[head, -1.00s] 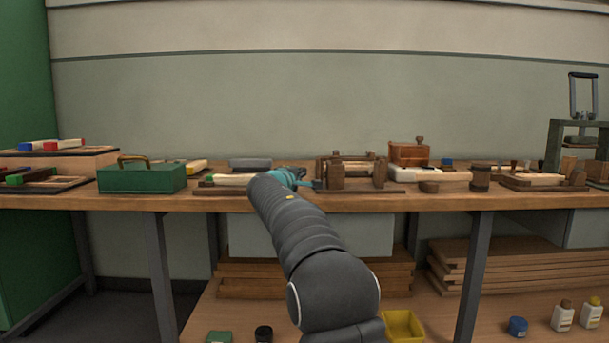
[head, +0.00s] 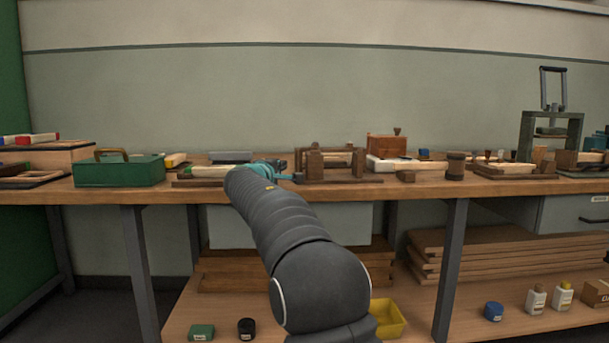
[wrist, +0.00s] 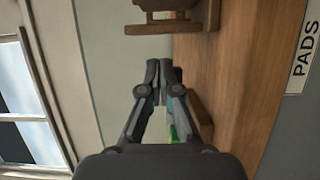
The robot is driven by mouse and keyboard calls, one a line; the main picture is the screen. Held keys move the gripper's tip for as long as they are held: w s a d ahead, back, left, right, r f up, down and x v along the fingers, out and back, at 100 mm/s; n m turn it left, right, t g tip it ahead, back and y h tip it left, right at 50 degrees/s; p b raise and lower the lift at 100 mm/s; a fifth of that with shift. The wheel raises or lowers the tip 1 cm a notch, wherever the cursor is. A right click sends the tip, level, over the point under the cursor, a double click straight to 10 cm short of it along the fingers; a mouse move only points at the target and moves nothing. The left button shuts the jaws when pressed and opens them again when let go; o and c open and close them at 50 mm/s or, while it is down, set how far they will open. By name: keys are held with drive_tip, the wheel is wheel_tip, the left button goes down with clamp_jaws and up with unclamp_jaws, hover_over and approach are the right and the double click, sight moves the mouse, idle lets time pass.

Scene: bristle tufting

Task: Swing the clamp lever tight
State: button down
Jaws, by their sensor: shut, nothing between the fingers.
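My gripper (wrist: 157,84) is shut and empty, its two dark fingers together in the wrist view. In the head view my gripper (head: 297,177) is small, at the front of the bench just left of a wooden frame fixture (head: 312,165). Part of that fixture also shows at the top of the wrist view (wrist: 165,28), apart from the fingertips. I cannot make out a clamp lever on it. A green press frame with a dark upright handle (head: 554,90) stands far right on the bench; I cannot tell whether that handle is the clamp lever.
The wooden bench (head: 420,188) is crowded. A green toolbox (head: 120,171) stands left, a brush block on a dark board (head: 205,175) behind my arm, and a brown box (head: 387,146) and a round wooden pot (head: 455,166) right of the fixture. Below is a yellow bin (head: 388,318).

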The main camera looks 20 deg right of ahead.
drive_tip(key=s+d, duration=0.5)
drive_tip(key=s, duration=0.3)
drive_tip(key=shift+s, duration=0.25)
drive_tip(key=s+f+m+g+y+p, duration=0.25)
drive_tip(key=s+f+m+g, duration=0.35)
drive_tip(key=s+f, duration=0.95)
drive_tip(key=s+a+m+g+y+p, duration=0.1)
drive_tip(key=s+a, duration=0.4)
drive_tip(key=s, duration=0.5)
drive_tip(key=s+a+m+y+p, duration=0.2)
drive_tip(key=s+a+y+p, duration=0.2)
drive_tip(key=s, duration=0.6)
drive_tip(key=s+a+m+g+y+p, duration=0.1)
drive_tip(key=s+a+y+p, duration=0.2)
drive_tip(key=s, duration=0.8)
drive_tip(key=a, duration=0.2)
drive_tip(key=shift+a+f+g, duration=0.3)
drive_tip(key=shift+a+f, duration=0.05)
drive_tip(key=shift+a, duration=0.05)
drive_tip(key=shift+y, duration=0.25)
